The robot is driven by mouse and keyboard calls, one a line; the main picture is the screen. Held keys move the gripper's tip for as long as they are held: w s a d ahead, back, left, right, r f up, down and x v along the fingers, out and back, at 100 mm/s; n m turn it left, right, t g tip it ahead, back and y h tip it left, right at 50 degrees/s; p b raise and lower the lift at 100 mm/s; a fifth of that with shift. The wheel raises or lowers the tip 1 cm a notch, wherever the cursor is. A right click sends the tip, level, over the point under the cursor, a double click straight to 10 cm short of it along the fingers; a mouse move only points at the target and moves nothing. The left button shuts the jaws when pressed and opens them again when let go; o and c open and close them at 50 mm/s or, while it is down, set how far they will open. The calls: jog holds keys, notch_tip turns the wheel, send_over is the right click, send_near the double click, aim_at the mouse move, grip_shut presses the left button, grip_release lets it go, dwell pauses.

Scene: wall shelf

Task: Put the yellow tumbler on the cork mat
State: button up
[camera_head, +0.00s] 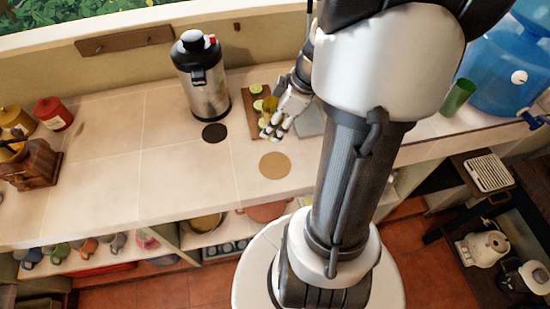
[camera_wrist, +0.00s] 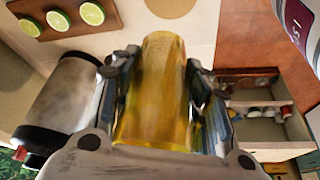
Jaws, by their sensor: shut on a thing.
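The yellow tumbler (camera_wrist: 155,90) is see-through amber and sits between the two fingers of my gripper (camera_wrist: 162,85), which is shut on it. In the head view my gripper (camera_head: 274,128) is over the counter, behind the cork mat, and hides most of the tumbler. The cork mat (camera_head: 275,165) is a bare, round tan disc on the counter, nearer the front edge than my gripper. Part of it also shows at the top of the wrist view (camera_wrist: 171,7), beyond the tumbler and apart from it. The tumbler's height above the counter is hard to tell.
A steel airpot (camera_head: 201,80) stands left of my gripper, with a black round mat (camera_head: 214,133) before it. A wooden board (camera_head: 250,103) with lime slices lies close beside my gripper. A green tumbler (camera_head: 458,97) stands at right. The counter left of the cork mat is clear.

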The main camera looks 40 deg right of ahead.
notch_tip(320, 180, down, 16)
jog(key=b, duration=0.4)
jog(key=shift+r, duration=0.15)
jog(key=shift+b, duration=0.55)
jog(key=o, duration=1.4)
jog(key=shift+o, duration=0.2)
jog(key=shift+r+p, duration=0.15)
jog(key=shift+p, duration=0.3)
jog(key=p+v, duration=0.3)
jog(key=v, duration=0.8)
jog(key=shift+r, duration=0.4)
